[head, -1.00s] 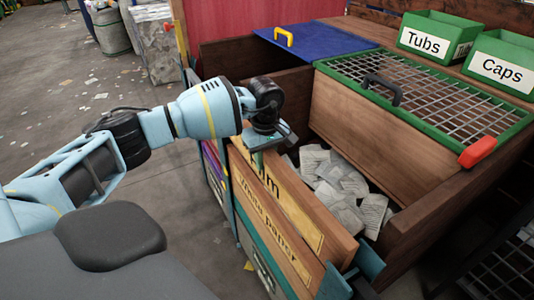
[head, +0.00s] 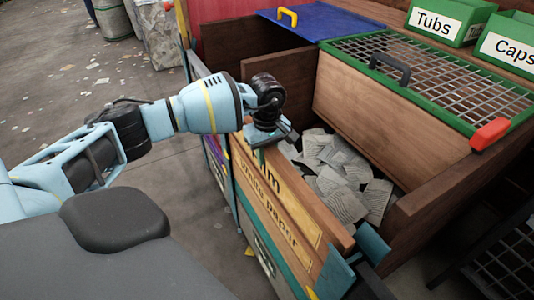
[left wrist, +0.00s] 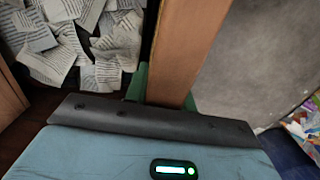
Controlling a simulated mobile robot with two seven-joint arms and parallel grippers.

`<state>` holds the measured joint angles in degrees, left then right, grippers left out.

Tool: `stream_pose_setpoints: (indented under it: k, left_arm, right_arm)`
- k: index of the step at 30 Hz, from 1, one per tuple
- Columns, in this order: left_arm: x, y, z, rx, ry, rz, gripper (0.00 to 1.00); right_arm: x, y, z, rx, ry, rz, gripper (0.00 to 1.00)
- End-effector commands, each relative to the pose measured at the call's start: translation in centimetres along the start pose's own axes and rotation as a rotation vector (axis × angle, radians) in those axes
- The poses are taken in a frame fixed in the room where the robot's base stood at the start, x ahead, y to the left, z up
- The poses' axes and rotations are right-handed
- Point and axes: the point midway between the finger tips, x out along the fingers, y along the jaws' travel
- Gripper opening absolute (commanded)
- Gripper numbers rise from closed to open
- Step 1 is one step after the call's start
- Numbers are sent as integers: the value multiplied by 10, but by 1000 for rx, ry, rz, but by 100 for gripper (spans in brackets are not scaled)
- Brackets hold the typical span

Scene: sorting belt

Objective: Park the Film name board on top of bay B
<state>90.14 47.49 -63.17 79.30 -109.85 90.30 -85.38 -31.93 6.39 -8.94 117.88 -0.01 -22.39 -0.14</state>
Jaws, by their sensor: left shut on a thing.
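The Film name board (head: 305,215) is a long wooden plank with a yellow label, part of its lettering hidden by my gripper. It stands on edge along the front of the open bay of paper pads, just above a second yellow-labelled board ending in "paper" (head: 270,205). My left gripper (head: 262,152) is shut on the board's top edge near its far end. In the left wrist view the green fingers (left wrist: 165,88) sit on either side of the plank (left wrist: 187,45). No bay letter is readable, so I cannot tell which bay is B.
Paper pads (head: 340,175) fill the open bay. A mesh lid (head: 430,75) with a red-handled corner and a blue lid (head: 325,22) cover neighbouring parts. Green Tubs (head: 445,25) and Caps (head: 510,45) bins stand behind. Teal brackets (head: 372,243) stand at the near corner.

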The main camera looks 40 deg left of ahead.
Motion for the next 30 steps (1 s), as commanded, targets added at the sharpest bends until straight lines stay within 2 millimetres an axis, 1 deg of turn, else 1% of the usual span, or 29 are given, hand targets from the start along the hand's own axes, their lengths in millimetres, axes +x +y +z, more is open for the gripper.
stream_pose_setpoints:
  k: [2,15,16,21,22,30]
  left_arm:
    - [-1,1,0,0,0,6,0]
    - [12,1,0,0,0,5,0]
    - [12,1,0,0,0,5,27]
    - [12,1,0,0,0,4,49]
    - [12,1,0,0,0,3,51]
    - [15,-1,0,0,0,-4,51]
  right_arm:
    - [0,0,2,0,-3,0,36]
    - [4,0,13,2,-21,-1,36]
    - [4,0,13,2,-21,-1,36]
    - [4,0,13,2,-21,-1,36]
    - [4,0,13,2,-21,-1,36]
    - [4,0,12,2,-18,-1,36]
